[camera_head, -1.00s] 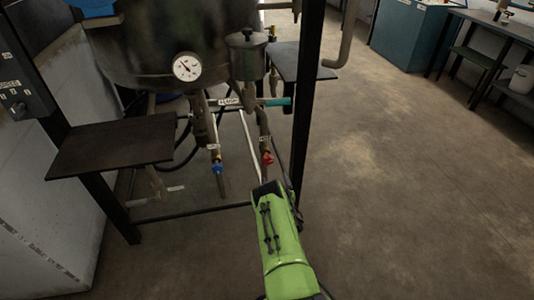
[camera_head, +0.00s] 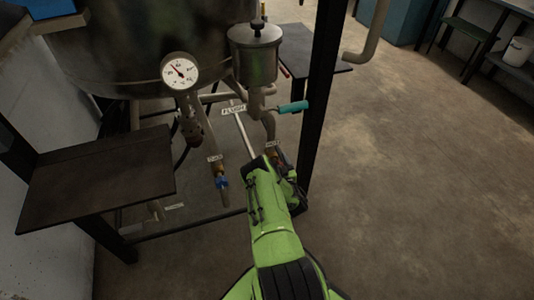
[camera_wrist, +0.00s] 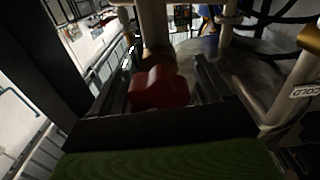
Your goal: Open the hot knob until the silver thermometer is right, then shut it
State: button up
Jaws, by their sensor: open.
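The red hot knob (camera_wrist: 160,88) sits between the two open fingers of my gripper (camera_wrist: 162,85) in the wrist view; I cannot tell whether either finger touches it. In the head view my green arm hides the knob, and the label above it (camera_head: 272,143) shows on the pipe. The round white-faced thermometer (camera_head: 179,71) with a silver rim is on the dark vessel. Its needle points to the upper left; the numbers are too small to read.
A blue knob (camera_head: 222,182) is on the cold pipe to the left. A teal handle (camera_head: 292,107) sits by the flush label (camera_head: 233,110). A black post (camera_head: 322,90) stands close right of my arm. A dark shelf (camera_head: 100,175) juts out at left. The floor at right is clear.

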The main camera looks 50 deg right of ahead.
jog(key=c, duration=1)
jog(key=shift+o, duration=0.2)
jog(key=shift+r, duration=0.1)
